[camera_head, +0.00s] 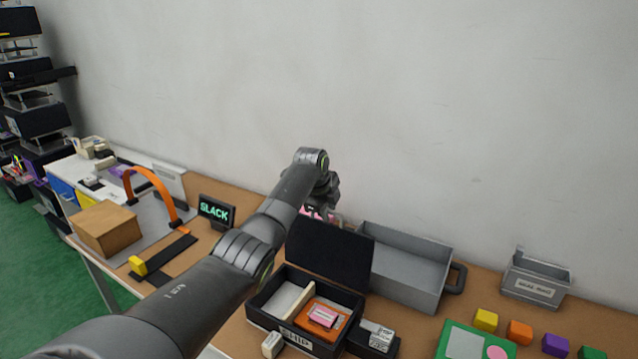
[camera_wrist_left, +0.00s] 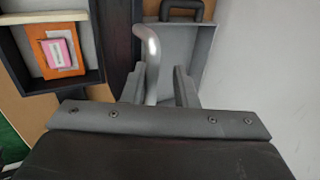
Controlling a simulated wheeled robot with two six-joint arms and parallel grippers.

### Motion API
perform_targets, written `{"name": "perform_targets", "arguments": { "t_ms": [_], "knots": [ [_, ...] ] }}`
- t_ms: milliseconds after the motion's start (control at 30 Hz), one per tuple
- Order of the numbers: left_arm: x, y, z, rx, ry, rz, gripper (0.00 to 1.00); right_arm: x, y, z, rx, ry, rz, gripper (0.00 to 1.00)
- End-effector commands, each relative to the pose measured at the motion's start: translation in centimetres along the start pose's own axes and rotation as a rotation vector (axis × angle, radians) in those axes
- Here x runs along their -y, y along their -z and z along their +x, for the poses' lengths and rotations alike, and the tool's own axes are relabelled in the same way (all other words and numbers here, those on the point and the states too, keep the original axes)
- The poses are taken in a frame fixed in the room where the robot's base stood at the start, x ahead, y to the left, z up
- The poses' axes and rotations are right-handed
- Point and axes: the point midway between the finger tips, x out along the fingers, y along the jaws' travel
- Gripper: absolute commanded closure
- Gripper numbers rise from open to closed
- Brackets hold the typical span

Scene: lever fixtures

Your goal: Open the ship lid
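The black box labelled SHIP (camera_head: 303,338) stands on the table. Its dark lid (camera_head: 328,254) is raised and stands steeply up at the back of the box, so the inside shows. The box also shows at the left of the left wrist view (camera_wrist_left: 98,77), with the lid (camera_wrist_left: 118,40) beside it. My right gripper is out of view.
An orange item with a pink pack (camera_head: 322,316) lies in the box. A grey open bin (camera_head: 410,265) stands close behind and right of the lid. A SLACK sign (camera_head: 215,211), an orange arch (camera_head: 155,180) and a cardboard box (camera_head: 104,228) are at left. Coloured cubes (camera_head: 520,332) are at right.

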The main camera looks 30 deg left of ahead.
Motion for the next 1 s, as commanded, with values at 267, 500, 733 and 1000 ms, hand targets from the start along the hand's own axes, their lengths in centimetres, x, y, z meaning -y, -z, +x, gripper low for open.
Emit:
{"name": "perform_targets", "arguments": {
  "t_ms": [267, 500, 733, 1000],
  "knots": [
    [0.1, -0.1, -3.7, 0.002, 0.006, 0.001, 0.72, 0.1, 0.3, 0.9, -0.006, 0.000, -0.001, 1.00],
    [0.1, 0.0, -8.2, 0.004, 0.012, 0.002, 0.72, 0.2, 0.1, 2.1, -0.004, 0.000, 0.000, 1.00],
    [0.1, 0.0, -13.5, 0.004, 0.015, 0.002, 0.72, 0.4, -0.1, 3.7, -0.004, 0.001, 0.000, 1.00],
    [0.1, 0.1, -16.8, 0.003, 0.013, 0.001, 0.72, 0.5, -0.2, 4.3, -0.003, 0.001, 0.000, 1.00]
  ]
}}
